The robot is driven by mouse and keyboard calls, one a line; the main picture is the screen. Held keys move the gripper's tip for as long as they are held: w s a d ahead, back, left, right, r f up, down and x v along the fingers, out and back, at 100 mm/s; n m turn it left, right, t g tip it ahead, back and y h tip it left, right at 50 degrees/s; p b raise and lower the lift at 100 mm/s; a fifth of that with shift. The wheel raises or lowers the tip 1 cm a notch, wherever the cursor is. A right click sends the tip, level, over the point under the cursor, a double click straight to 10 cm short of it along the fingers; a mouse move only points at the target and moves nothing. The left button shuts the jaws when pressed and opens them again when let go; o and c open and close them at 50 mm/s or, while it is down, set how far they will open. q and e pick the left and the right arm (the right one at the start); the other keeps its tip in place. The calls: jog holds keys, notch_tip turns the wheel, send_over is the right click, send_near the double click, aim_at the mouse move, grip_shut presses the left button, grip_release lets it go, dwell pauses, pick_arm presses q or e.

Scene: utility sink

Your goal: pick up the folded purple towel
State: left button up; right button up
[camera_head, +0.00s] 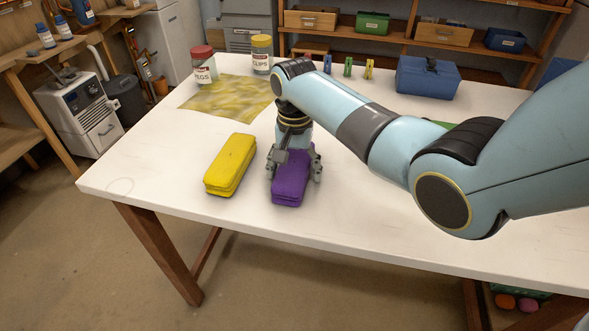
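The folded purple towel (291,186) lies on the white table near its front edge. My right gripper (295,178) points down over it, with one finger at the towel's left side and one at its right side. The fingers look close to the towel's sides, but I cannot tell whether they press on it. The gripper and wrist hide the far end of the towel. My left gripper is not in view.
A folded yellow towel (231,164) lies just left of the purple one. A yellow patterned cloth (228,98), two lidded jars (204,65) (262,55), several clothespins (348,67) and a blue box (428,78) stand farther back. The table's front left is clear.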

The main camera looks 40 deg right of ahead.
jog(key=c, duration=1)
jog(key=shift+o, duration=0.2)
